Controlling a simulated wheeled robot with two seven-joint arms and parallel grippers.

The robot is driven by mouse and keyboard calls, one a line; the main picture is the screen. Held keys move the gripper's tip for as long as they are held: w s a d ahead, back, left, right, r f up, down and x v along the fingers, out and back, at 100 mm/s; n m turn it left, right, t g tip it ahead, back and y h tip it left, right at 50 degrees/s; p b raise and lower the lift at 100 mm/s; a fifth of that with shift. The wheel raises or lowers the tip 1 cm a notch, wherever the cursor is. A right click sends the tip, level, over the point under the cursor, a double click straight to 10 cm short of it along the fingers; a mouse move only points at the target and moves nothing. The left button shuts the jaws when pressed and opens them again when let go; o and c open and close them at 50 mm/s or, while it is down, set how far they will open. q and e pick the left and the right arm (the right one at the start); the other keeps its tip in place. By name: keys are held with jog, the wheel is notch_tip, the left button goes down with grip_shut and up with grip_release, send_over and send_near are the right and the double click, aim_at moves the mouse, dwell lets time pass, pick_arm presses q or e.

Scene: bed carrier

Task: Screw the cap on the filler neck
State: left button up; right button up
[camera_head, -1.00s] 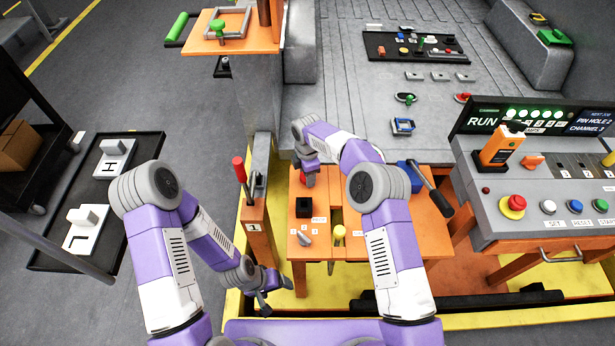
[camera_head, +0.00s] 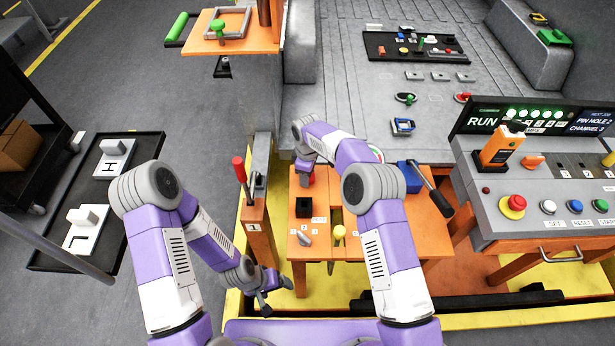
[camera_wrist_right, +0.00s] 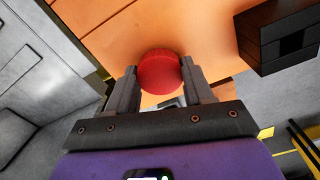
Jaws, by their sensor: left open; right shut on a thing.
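The red cap (camera_wrist_right: 160,72) is a round disc between the two fingers of my right gripper (camera_wrist_right: 162,82) in the right wrist view. The fingers are shut on its sides, above an orange surface. In the head view the right gripper (camera_head: 307,172) is over the back left of the orange table (camera_head: 350,247), with a bit of red showing beneath it. I cannot make out the filler neck; whether the cap sits on it is hidden. My left gripper (camera_head: 276,292) is open and empty, low, left of the table's front.
A black square block (camera_head: 303,207) stands on the table near the right gripper; it also shows in the wrist view (camera_wrist_right: 280,38). A yellow knob (camera_head: 339,232), a red-handled lever post (camera_head: 257,215) and a blue block (camera_head: 409,176) are near. The control console (camera_head: 540,205) stands right.

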jog(key=m, duration=0.3)
jog(key=shift+w+r, duration=0.1)
jog(key=shift+r, duration=0.1)
jog(key=o, duration=0.7)
jog(key=shift+m, duration=0.5)
jog(key=shift+c, duration=0.2)
jog(key=o, duration=0.5)
jog(key=shift+f, duration=0.1)
jog(key=shift+c, duration=0.2)
jog(key=shift+r+p, duration=1.7)
jog(key=shift+r, duration=0.85)
jog(key=shift+f, duration=0.1)
